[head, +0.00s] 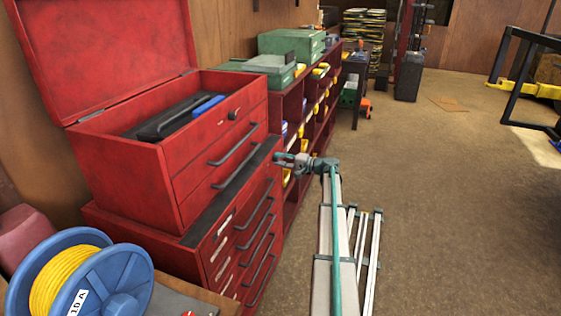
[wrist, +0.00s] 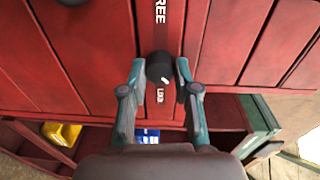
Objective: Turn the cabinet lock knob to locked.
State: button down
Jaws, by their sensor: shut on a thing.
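The lock knob (wrist: 159,67) is a round black knob on a red face in the wrist view. White lettering that reads FREE (wrist: 160,12) is above it in the picture, and a smaller label, seemingly LOCK (wrist: 160,96), is below it. A small pale mark shows at the knob's lower edge; its exact pointing is hard to tell. My gripper (wrist: 160,63) has one finger on each side of the knob and is shut on it. In the head view, my gripper (head: 279,158) is at the red cabinet (head: 222,215); the knob is hidden there.
An open red tool chest (head: 140,165) stands on the cabinet, with dark and blue items inside. Red shelving (head: 305,120) with bins and green cases (head: 290,43) runs behind. A blue cable reel (head: 120,280) is at lower left.

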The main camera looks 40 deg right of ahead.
jog(key=shift+m+p, duration=1.3)
jog(key=shift+m, duration=2.4)
jog(key=c, duration=0.8)
grip_release()
jog(key=shift+c, duration=0.2)
jog(key=shift+d, duration=0.1)
jog(key=v, duration=1.2)
